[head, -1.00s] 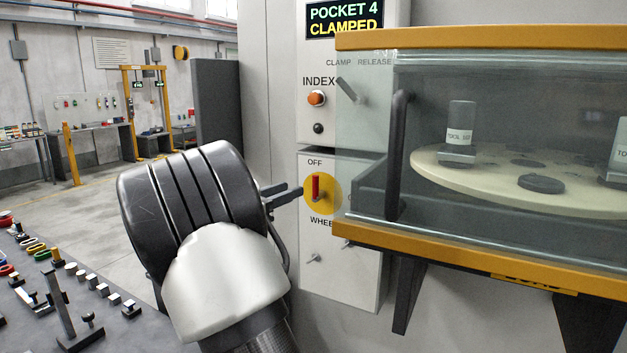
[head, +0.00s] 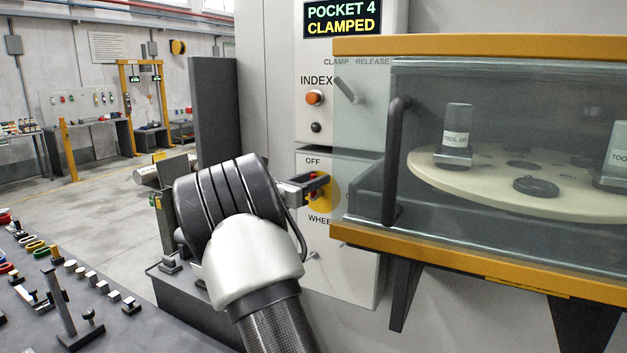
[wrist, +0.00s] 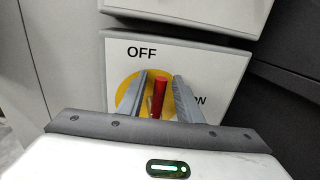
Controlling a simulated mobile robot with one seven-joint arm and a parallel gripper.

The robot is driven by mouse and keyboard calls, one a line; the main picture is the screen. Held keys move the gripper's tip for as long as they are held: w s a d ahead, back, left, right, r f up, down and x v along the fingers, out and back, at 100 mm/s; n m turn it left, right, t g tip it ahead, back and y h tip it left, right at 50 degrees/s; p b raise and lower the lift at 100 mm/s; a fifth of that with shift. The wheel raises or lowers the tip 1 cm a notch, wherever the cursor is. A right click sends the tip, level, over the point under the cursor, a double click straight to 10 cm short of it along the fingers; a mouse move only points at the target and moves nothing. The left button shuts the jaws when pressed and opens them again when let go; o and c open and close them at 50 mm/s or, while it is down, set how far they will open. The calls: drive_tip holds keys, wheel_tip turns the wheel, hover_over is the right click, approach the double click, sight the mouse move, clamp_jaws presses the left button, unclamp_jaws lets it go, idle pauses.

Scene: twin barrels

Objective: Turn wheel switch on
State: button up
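The wheel switch is a red handle (wrist: 160,92) on a yellow disc (wrist: 124,94) on a pale panel, with OFF printed above and ON to the right. The handle stands about upright, below OFF. My gripper (wrist: 161,97) is open, with one finger on each side of the handle and narrow gaps showing. In the head view my gripper (head: 318,184) reaches the yellow disc (head: 331,194) from the left and hides most of the handle. I cannot tell whether a finger touches it.
A glass-fronted cabinet with a yellow frame (head: 480,46) and a dark vertical handle (head: 394,160) juts out just right of the switch. Above are an orange INDEX button (head: 314,97) and a lever (head: 346,90). A dark bench (head: 40,320) with small parts lies at lower left.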

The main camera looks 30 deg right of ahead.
clamp_jaws()
drive_tip(key=s+m+b, duration=0.1)
drive_tip(key=m+b, duration=0.1)
drive_tip(key=b, duration=0.2)
drive_tip(key=s+d+f+m+y+b, duration=0.1)
drive_tip(key=m+b, duration=0.2)
drive_tip(key=b, duration=0.1)
drive_tip(key=s+d+f+m+b, duration=0.1)
drive_tip(key=m+b, duration=0.2)
drive_tip(key=b, duration=0.1)
drive_tip(key=shift+s+y, duration=0.1)
drive_tip(key=shift+y, duration=0.3)
drive_tip(key=m+b, duration=0.1)
drive_tip(key=b, duration=0.1)
drive_tip(key=f+m+t+b, duration=0.1)
drive_tip(key=m+b, duration=0.1)
drive_tip(key=b, duration=0.1)
drive_tip(key=s+f+m+y+b, duration=0.1)
drive_tip(key=b, duration=0.2)
drive_tip(key=shift+d+f+m, duration=0.1)
drive_tip(key=shift+d+m, duration=0.2)
drive_tip(key=m+b, duration=0.1)
drive_tip(key=b, duration=0.1)
drive_tip(key=f+m+t+b, duration=0.1)
drive_tip(key=m+b, duration=0.1)
drive_tip(key=b, duration=0.1)
drive_tip(key=shift+s+y, duration=0.15)
drive_tip(key=shift+y, duration=0.15)
